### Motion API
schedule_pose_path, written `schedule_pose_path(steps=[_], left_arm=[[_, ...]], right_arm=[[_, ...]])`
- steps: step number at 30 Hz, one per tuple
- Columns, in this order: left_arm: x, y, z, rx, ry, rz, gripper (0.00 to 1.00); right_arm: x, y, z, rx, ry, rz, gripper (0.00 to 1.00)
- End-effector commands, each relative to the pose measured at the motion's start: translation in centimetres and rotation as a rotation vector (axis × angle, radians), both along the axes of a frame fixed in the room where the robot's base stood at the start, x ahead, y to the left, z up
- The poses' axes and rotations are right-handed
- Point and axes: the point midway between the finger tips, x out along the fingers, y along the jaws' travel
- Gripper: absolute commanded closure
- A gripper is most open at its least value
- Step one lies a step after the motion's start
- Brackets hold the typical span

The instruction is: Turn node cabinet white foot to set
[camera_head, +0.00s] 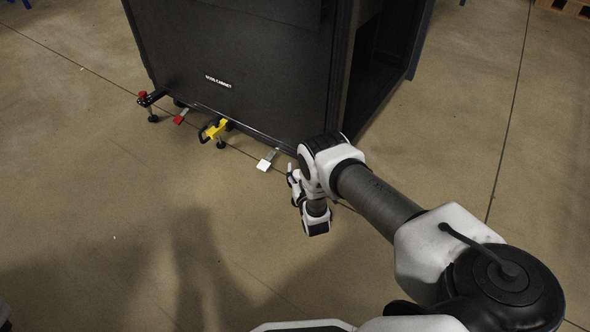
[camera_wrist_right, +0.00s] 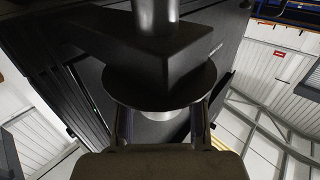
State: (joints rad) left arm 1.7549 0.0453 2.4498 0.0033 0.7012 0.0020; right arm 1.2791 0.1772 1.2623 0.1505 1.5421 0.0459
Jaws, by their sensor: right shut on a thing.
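The black node cabinet (camera_head: 240,75) stands at the top of the head view, with its name label on the front. A white tag (camera_head: 264,163) sticks out under its front edge near the right corner. My right gripper (camera_head: 292,179) is low at that corner, just right of the tag. In the right wrist view, my right gripper (camera_wrist_right: 160,118) is shut on the foot (camera_wrist_right: 160,85), its fingers on either side of a light metal part below a dark round disc. A metal rod rises above the disc. In the head view my arm hides this foot. My left gripper is not in view.
Along the cabinet's lower edge are a yellow tag or handle (camera_head: 215,130), a red tag (camera_head: 180,117) and a foot with red on it (camera_head: 150,100) at the left corner. The concrete floor (camera_head: 110,230) in front is clear.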

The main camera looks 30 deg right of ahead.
Motion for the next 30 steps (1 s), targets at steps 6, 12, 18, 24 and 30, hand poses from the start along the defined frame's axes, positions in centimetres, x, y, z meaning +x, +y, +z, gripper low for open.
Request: schedule_pose_path(steps=[6, 12, 18, 24, 30], left_arm=[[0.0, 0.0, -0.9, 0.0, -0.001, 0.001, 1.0], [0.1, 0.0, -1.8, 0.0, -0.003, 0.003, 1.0], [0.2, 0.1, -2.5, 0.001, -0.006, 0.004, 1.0], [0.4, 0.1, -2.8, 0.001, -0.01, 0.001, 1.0], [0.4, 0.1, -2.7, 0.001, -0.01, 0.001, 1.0]], right_arm=[[-0.3, -0.3, -0.4, 0.001, 0.004, -0.205, 1.0], [-0.5, -0.6, -0.5, 0.001, 0.003, -0.367, 1.0], [-0.7, -0.8, -0.4, -0.001, 0.004, -0.471, 1.0], [-0.8, -0.9, -0.3, 0.001, 0.006, -0.516, 1.0], [-0.8, -0.9, -0.2, 0.0, 0.006, -0.517, 1.0]])
